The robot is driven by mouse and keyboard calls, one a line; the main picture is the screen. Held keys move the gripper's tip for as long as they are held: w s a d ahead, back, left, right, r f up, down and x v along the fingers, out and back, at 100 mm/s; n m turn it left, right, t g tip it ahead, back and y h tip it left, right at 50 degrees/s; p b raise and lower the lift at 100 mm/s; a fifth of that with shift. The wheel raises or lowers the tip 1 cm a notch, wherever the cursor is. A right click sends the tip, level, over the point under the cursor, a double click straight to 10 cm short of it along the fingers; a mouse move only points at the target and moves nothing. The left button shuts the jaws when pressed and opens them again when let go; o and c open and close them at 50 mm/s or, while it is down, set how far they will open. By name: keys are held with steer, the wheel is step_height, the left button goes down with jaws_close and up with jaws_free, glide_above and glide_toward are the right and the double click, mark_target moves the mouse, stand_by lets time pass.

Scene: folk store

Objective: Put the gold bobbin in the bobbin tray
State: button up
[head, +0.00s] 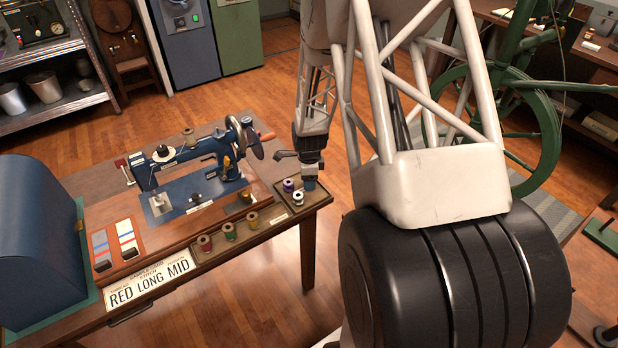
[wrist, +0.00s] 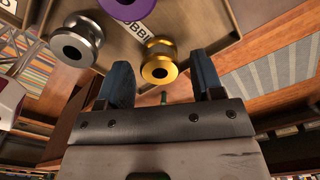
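The gold bobbin (wrist: 159,63) stands in the bobbin tray (wrist: 205,27), on its floor near one wall as far as the wrist view shows. The tray is a brown box with a partly covered "BOBBIN" label; it also shows at the table's right end in the head view (head: 312,205). My gripper (head: 310,184) is low over this tray. Its two blue fingers are apart, one on each side of the gold bobbin, with visible gaps. In the head view my gripper seems to hide the gold bobbin.
A silver bobbin (wrist: 76,42) and a purple bobbin (wrist: 124,5) stand in the same tray, close by. A blue sewing machine (head: 195,160) is left of it. Several thread spools (head: 228,231) stand in a tray along the table's front edge.

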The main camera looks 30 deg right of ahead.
steer(key=shift+o, duration=0.4)
steer(key=shift+r, duration=0.1)
step_height(320, 180, up, 12)
stand_by(0.6)
stand_by(0.5)
